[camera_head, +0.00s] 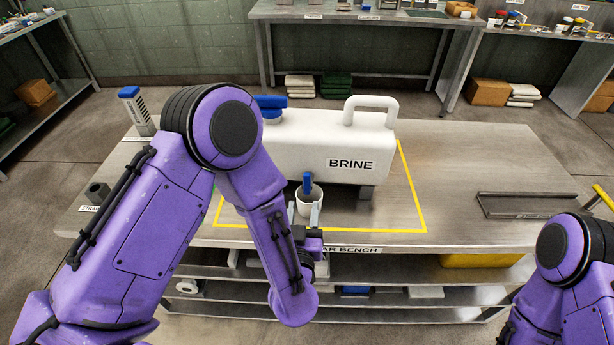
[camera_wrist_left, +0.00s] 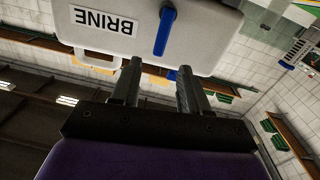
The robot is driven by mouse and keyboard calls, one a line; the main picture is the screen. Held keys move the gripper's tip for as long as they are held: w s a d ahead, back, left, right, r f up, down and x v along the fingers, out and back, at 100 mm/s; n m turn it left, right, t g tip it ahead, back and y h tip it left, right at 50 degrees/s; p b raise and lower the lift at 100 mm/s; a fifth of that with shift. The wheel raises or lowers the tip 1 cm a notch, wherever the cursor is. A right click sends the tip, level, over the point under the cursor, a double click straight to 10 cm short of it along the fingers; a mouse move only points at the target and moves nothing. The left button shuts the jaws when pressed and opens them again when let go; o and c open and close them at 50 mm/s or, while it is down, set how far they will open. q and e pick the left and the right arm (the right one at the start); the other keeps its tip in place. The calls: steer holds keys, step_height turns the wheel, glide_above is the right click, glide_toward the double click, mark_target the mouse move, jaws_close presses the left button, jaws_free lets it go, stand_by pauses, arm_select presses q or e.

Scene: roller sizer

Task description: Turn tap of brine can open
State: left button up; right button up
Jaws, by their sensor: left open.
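The white brine can (camera_head: 318,146) stands on the bench, its label facing me. Its blue tap lever (camera_head: 307,183) is on the lower front and points roughly upright. A white cup (camera_head: 310,201) is below the tap. My left gripper (camera_head: 303,213) is open and empty in front of the cup and tap. In the left wrist view the can (camera_wrist_left: 205,35) appears upside down. The tap lever (camera_wrist_left: 164,32) lies beyond the two parted fingers (camera_wrist_left: 160,68), apart from them and roughly in line with the gap. My right gripper is out of view.
The bench (camera_head: 455,165) has a yellow outline around the can. A blue-topped grey object (camera_head: 138,112) stands at the back left. A dark hex part (camera_head: 97,193) lies at the left edge. A shallow tray (camera_head: 525,205) is at the right. Bench space right of the can is clear.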

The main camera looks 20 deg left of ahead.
mark_target(307, 181)
arm_select(q)
steer(key=shift+m, duration=0.5)
steer(key=p+x, duration=0.3)
steer(key=x, duration=0.6)
steer(key=shift+w+a+r+p, duration=0.1)
steer(key=shift+w+a+p, duration=0.05)
steer(key=shift+w+p, duration=0.15)
steer(key=shift+w+a, duration=0.1)
steer(key=shift+w, duration=0.35)
jaws_close()
